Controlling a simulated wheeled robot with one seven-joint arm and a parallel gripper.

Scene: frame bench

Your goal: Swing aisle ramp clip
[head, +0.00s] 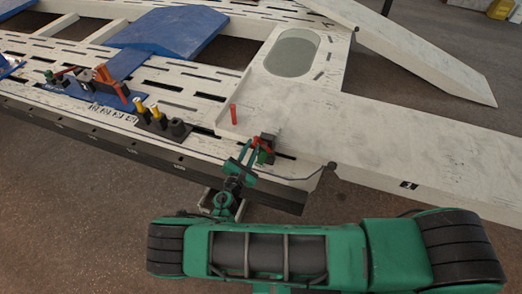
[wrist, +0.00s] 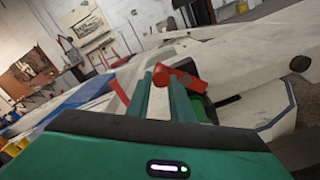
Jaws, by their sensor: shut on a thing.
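The clip shows as a small red lever with dark and green parts (head: 264,148) on the bench edge, where the white ramp meets the slotted deck. In the wrist view its red lever (wrist: 187,79) lies across my fingertips, with a green part below it. My gripper (head: 247,149) reaches up to the clip from the front side. In the wrist view its green fingers (wrist: 161,77) are close together at the tips, shut on the red lever. The exact contact is partly hidden by the fingers.
A red upright pin (head: 233,114) stands just left of the clip. A white ramp (head: 420,140) extends right. A dark block with yellow-topped pegs (head: 160,122) and a blue tray of tools (head: 105,88) sit on the slotted deck (head: 60,55). A thin cable runs along the edge.

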